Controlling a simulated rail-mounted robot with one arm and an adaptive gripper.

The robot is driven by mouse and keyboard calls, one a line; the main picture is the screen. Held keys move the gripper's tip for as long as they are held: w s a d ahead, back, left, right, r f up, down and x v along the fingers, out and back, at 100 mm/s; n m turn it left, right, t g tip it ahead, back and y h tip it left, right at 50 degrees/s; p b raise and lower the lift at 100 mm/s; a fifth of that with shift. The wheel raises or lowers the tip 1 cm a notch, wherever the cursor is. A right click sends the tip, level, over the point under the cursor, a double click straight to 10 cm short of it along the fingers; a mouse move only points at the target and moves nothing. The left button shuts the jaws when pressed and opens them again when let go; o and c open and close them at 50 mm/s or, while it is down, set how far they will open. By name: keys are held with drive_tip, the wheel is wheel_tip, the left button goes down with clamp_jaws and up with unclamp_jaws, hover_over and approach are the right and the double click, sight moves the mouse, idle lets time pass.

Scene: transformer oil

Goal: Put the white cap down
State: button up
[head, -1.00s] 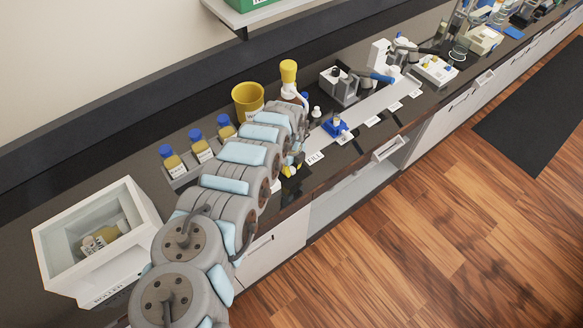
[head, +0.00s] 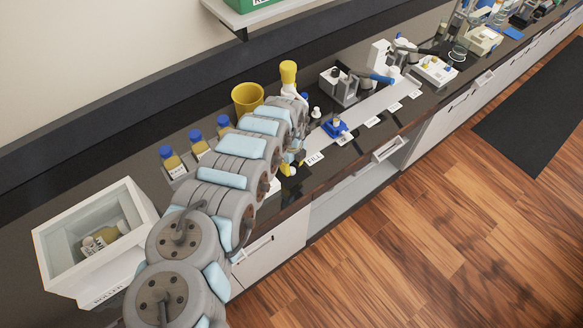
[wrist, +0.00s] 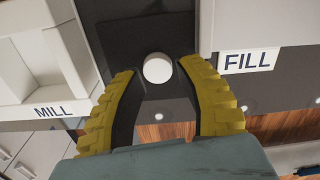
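The white cap (wrist: 157,68) shows in the wrist view as a small round disc on the dark bench top (wrist: 130,35), between the MILL and FILL labels. My gripper (wrist: 160,70) has two yellow ridged fingers spread on either side of the cap, with a visible gap at each side. It is open and holds nothing. In the head view, my gripper (head: 290,160) is low over the bench near its front edge, left of the FILL label, with the small white cap (head: 292,171) just below the fingers.
The FILL label (wrist: 249,61) is right of the cap, and the MILL label (wrist: 53,111) is left. In the head view, a blue stand (head: 335,127), a yellow cup (head: 247,97) and a yellow-topped bottle (head: 288,73) are near my arm. Blue-capped bottles (head: 199,143) stand left.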

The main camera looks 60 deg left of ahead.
sight(291, 170)
drive_tip(key=shift+s+a+r, duration=0.1)
drive_tip(key=shift+s+r, duration=0.05)
drive_tip(key=shift+r, duration=1.35)
wheel_tip(291, 170, up, 8)
drive_tip(key=shift+f, duration=0.2)
